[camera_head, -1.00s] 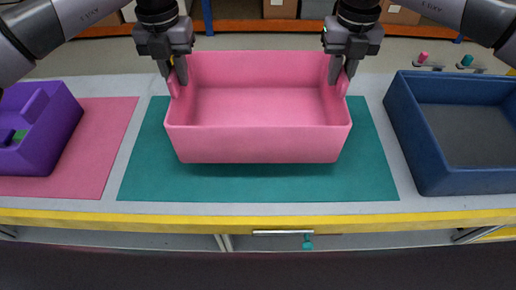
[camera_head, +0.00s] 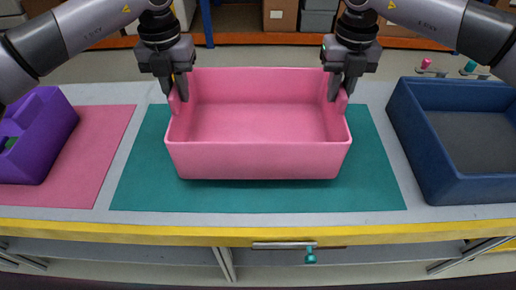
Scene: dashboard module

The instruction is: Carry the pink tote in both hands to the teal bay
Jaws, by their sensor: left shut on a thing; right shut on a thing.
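The pink tote (camera_head: 258,160) is an empty, open box in the middle of the head view, over the teal bay (camera_head: 375,190), a flat teal rectangle on the bench. My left gripper (camera_head: 180,92) is shut on the tote's left end wall. My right gripper (camera_head: 338,92) is shut on its right end wall. The tote looks level. A dark shadow lies along its front bottom edge; I cannot tell whether it touches the bay or hangs slightly above it. Teal shows in front of it and on both sides.
A purple bin (camera_head: 42,135) stands at the left on a pink mat (camera_head: 92,165). A blue bin (camera_head: 425,150) stands at the right. The bench has a yellow front edge (camera_head: 200,232), with a drawer handle (camera_head: 285,245) below. Shelves with boxes stand behind.

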